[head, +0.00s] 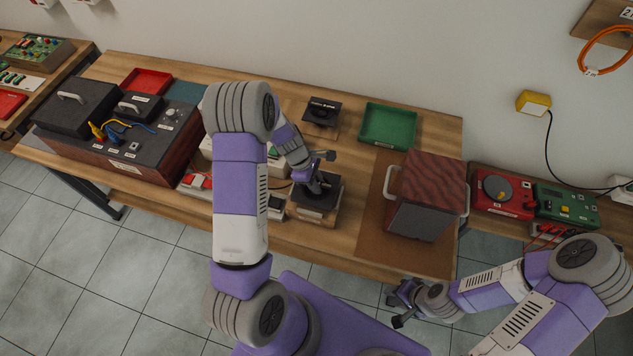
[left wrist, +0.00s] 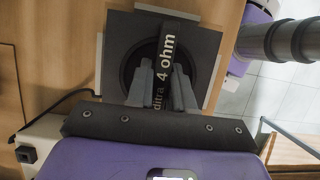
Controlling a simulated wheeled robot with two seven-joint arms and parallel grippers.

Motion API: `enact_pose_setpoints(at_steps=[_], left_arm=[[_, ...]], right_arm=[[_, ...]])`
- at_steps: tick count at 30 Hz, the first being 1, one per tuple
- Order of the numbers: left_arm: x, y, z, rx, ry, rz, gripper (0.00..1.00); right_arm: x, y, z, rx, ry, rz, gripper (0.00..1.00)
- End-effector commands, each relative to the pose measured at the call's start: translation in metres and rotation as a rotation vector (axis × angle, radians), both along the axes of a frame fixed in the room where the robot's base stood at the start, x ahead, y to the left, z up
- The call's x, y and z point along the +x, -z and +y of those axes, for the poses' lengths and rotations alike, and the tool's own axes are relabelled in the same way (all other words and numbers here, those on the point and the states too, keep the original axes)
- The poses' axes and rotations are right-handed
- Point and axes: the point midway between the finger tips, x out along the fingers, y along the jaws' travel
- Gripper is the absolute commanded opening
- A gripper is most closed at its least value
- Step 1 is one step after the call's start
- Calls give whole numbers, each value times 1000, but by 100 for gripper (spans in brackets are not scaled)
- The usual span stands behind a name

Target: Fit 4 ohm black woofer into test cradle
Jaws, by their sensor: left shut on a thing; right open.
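The black woofer (head: 327,200) is a square dark plate with a round cone, over a pale and wooden block (head: 316,216) near the table's front edge. In the left wrist view, its plate (left wrist: 206,52) carries a raised bar reading "4 ohm" (left wrist: 165,62). My left gripper (head: 316,186) points down and is shut on this bar; its fingers also show in the left wrist view (left wrist: 162,92). A pale border shows around the plate, but I cannot tell whether it is seated. I cannot surely identify the test cradle. My right gripper (head: 400,304) is open and empty, below the table's front edge.
A second black woofer (head: 322,111) stands behind, beside a green tray (head: 388,126). A wood-topped box with handles (head: 427,194) stands at right. A large dark hi-fi unit (head: 126,140) and a red tray (head: 146,82) are at left. My left arm hides the table's middle.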

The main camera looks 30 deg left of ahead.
Motion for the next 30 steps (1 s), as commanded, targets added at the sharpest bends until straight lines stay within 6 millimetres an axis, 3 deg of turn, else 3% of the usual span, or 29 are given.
enact_pose_setpoints(at_steps=[30], left_arm=[[1,24,0,-1,0,-3,0]], right_arm=[[0,19,0,0,0,0,43]])
